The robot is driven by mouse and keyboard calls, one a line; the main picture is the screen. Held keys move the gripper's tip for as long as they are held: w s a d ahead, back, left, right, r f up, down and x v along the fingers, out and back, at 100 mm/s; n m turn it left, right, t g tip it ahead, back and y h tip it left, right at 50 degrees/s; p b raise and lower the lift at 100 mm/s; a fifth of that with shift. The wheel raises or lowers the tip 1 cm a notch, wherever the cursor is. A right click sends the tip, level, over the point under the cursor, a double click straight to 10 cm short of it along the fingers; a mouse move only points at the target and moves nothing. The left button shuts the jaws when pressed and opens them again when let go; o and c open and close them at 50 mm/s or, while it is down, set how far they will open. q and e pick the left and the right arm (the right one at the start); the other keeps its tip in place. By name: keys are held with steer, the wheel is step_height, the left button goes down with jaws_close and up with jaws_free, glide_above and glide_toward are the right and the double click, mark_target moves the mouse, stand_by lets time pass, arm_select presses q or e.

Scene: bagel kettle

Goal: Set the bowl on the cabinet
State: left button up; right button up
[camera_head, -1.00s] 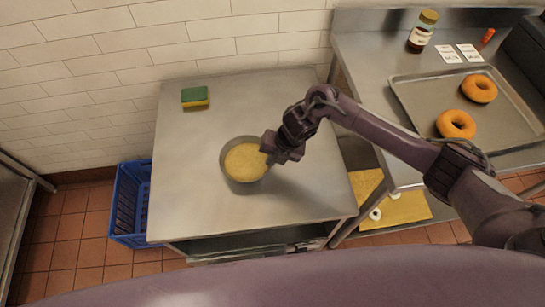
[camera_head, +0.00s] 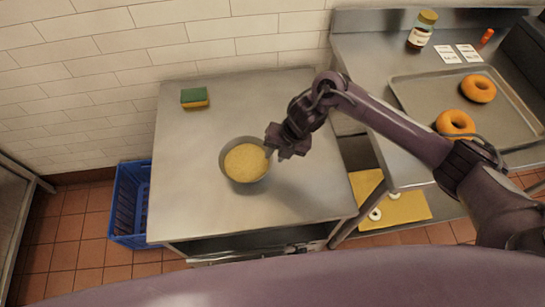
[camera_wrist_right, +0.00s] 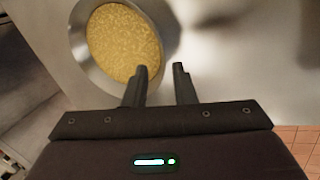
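The metal bowl (camera_head: 256,185), filled with a yellow, grainy content (camera_head: 245,162), sits upright on the steel top of the cabinet (camera_head: 200,215). My right gripper (camera_head: 274,153) is just at the right side of the bowl, above the cabinet top. In the right wrist view the bowl (camera_wrist_right: 83,55) is at the upper left. There the two fingers of my right gripper (camera_wrist_right: 160,76) are apart with nothing between them. The left finger overlaps the bowl's rim in that view; I cannot tell whether it touches. My left gripper is not in view.
A green and yellow sponge (camera_head: 195,98) lies at the cabinet's back left. A blue crate (camera_head: 130,205) stands on the floor at left. On the right, a counter (camera_head: 365,55) holds a tray (camera_head: 415,95) with two bagels (camera_head: 456,124) and a jar (camera_head: 421,32). The cabinet's front left is clear.

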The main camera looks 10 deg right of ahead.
steer(key=v, duration=0.8)
steer(key=shift+s+r, duration=0.1)
